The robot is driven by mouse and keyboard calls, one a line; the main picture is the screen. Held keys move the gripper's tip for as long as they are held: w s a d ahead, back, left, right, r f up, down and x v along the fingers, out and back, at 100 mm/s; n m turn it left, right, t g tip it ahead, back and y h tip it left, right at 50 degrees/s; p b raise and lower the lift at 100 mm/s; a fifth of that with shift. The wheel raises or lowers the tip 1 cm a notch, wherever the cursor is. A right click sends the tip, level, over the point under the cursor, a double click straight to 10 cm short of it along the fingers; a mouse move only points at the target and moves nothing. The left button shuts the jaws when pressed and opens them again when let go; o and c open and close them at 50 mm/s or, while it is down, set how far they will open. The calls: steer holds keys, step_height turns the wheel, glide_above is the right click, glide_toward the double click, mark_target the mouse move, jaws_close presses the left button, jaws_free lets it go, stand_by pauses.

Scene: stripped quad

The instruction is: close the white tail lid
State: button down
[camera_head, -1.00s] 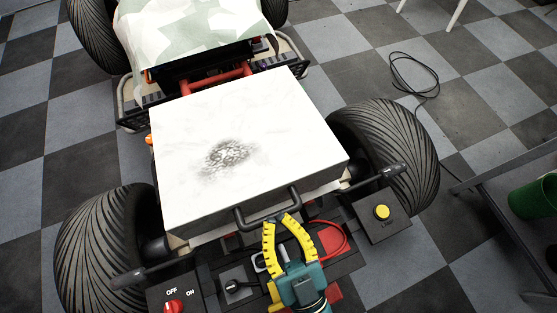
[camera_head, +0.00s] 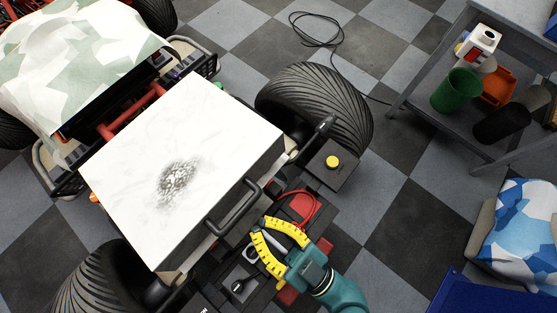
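The white tail lid (camera_head: 190,130) is a broad flat panel with a dark speckled smudge, over the rear of the stripped quad. It looks roughly level; I cannot tell whether its front edge is fully seated. A black bar handle (camera_head: 234,207) runs along its near right edge. My gripper (camera_head: 261,229), with yellow fingers and a teal body, is just right of the handle, over the quad's rear deck. Its fingers are apart with nothing visible between them, and appear clear of the handle. The lid's underside and hinge are hidden.
A black box with a yellow button (camera_head: 332,162) and a red panel (camera_head: 302,206) with a red cable lie near my gripper. Large tyres (camera_head: 318,105) flank the lid. A grey shelf (camera_head: 415,85) holds a green cup (camera_head: 457,90) at right.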

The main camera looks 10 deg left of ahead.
steer(key=s+d+f, duration=0.2)
steer(key=d+f, duration=0.1)
steer(key=f, duration=0.1)
steer(key=w+d+r+m+t+h+p, duration=0.1)
steer(key=w+d+r+m+h+p, duration=0.2)
steer(key=w+r+h+p, duration=0.5)
steer(key=w+d+r+m+t+h+p, duration=0.15)
steer(key=w+d+r+m+h, duration=0.35)
steer(key=w, duration=0.6)
step_height(320, 180, up, 28)
steer(key=w+a+r+m+t+h+p, duration=0.1)
steer(key=w+a+t+h+p, duration=0.15)
steer(key=t+h+p, duration=0.35)
steer(key=n+g+y+p, duration=0.4)
steer(key=n+g+p, duration=0.5)
steer(key=g+p, duration=0.9)
glide_toward(224, 194)
steer(key=f, duration=0.1)
steer(key=a+f+t, duration=0.1)
steer(key=f, duration=0.1)
steer(key=s+f+t, duration=0.1)
steer(key=shift+a+f+b, duration=0.15)
steer(key=shift+a+b, duration=0.2)
steer(key=shift+a, duration=0.05)
steer(key=f, duration=0.2)
steer(key=d+f, duration=0.1)
steer(key=shift+s+d+f, duration=0.1)
steer(key=shift+s, duration=0.15)
